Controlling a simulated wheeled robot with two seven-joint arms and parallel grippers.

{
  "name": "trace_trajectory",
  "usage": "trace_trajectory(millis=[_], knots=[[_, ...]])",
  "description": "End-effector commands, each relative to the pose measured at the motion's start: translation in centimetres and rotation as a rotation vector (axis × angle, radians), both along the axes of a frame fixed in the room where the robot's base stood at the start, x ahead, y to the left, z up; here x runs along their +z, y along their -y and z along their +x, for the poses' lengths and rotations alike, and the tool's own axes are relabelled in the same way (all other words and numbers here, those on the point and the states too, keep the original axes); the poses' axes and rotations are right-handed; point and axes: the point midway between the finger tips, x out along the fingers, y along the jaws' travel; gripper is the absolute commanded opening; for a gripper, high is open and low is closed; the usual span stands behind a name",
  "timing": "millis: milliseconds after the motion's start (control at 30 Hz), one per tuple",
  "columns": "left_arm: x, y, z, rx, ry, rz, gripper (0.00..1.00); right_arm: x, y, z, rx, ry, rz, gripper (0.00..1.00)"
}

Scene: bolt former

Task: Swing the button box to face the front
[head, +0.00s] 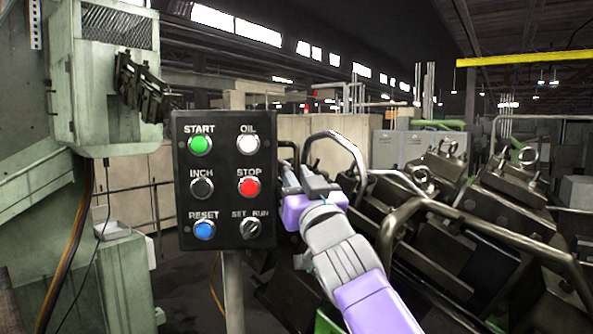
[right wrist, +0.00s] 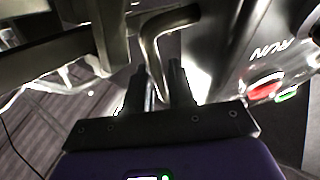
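The button box (head: 225,180) is a dark panel with START, OIL, INCH, STOP, RESET and SET RUN controls. It stands on a post (head: 233,285), its face turned largely to the head camera. A strip of its face with RUN lettering shows at the right of the right wrist view (right wrist: 265,65). My right gripper (head: 284,174) is at the box's right side. In the right wrist view a bent metal bar (right wrist: 155,45) runs to between its two fingertips (right wrist: 160,75). Whether the fingers press on the bar is unclear. My left gripper is not in view.
Dark metal tooling with curved handles (head: 430,210) crowds the space right of the box, close to my right arm. A green machine (head: 105,70) stands at the left. A light panel wall (head: 310,130) is behind the box.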

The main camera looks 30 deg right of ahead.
Motion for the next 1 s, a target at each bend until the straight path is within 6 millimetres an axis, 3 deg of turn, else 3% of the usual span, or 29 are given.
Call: trace_trajectory(millis=[433, 467, 600, 1000], knots=[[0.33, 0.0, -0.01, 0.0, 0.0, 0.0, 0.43, 0.2, 0.11, 0.52, 0.0, 0.0, 0.001, 0.23], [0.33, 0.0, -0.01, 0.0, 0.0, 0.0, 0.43, 0.19, 0.12, 0.52, 0.0, 0.0, 0.001, 0.22], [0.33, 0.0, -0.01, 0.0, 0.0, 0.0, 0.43, 0.19, 0.12, 0.52, 0.0, 0.0, 0.001, 0.0], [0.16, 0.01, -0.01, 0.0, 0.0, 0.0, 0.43, 0.14, 0.29, 0.33, -0.011, 0.0, 0.0, 0.0]])
